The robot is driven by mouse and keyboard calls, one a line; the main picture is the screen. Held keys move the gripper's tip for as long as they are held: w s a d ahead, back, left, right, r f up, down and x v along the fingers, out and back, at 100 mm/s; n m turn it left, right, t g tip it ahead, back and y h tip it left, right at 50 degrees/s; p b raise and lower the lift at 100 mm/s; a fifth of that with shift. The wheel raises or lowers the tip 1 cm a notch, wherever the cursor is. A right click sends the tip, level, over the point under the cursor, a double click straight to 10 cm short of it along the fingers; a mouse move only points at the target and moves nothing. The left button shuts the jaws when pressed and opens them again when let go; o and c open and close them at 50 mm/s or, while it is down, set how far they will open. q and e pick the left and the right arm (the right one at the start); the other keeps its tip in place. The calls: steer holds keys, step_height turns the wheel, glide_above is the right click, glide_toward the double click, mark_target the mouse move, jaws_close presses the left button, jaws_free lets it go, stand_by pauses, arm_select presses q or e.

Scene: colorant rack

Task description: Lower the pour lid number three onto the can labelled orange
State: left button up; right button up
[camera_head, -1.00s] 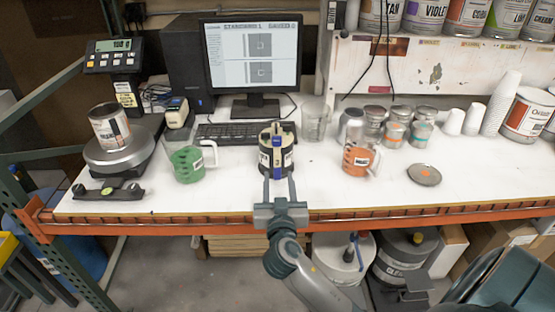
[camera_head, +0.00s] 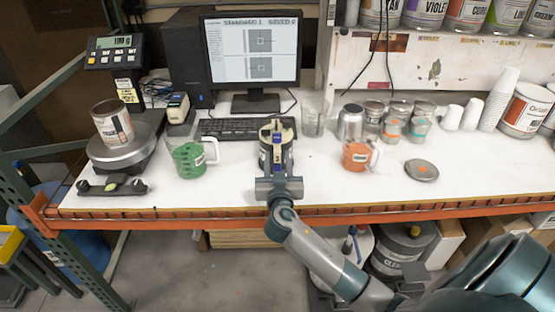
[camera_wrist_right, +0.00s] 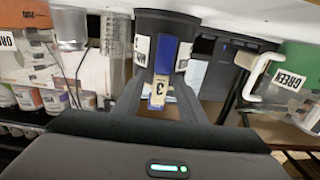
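A dark can-shaped holder (camera_head: 264,160) stands near the table's front middle, with a cream top and a blue strip bearing a tag marked 3 (camera_head: 277,157). In the right wrist view the blue strip (camera_wrist_right: 166,60) and the 3 tag (camera_wrist_right: 158,92) show in front of the dark body (camera_wrist_right: 155,22). My right gripper (camera_head: 277,172) points at it, with a finger on each side of the tag and visible gaps. It looks open. An orange jug (camera_head: 356,157) with a white label stands to the right; its label is too small to read. My left gripper is not in view.
A green jug (camera_head: 187,158) stands to the left, beside a scale (camera_head: 125,150) carrying a can (camera_head: 112,122). Behind are a keyboard (camera_head: 228,128) and small jars (camera_head: 391,128). A flat grey lid (camera_head: 421,171) lies at right.

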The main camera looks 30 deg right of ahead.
jaws_close()
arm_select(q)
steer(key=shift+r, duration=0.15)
arm_select(e)
steer(key=shift+r, duration=0.55)
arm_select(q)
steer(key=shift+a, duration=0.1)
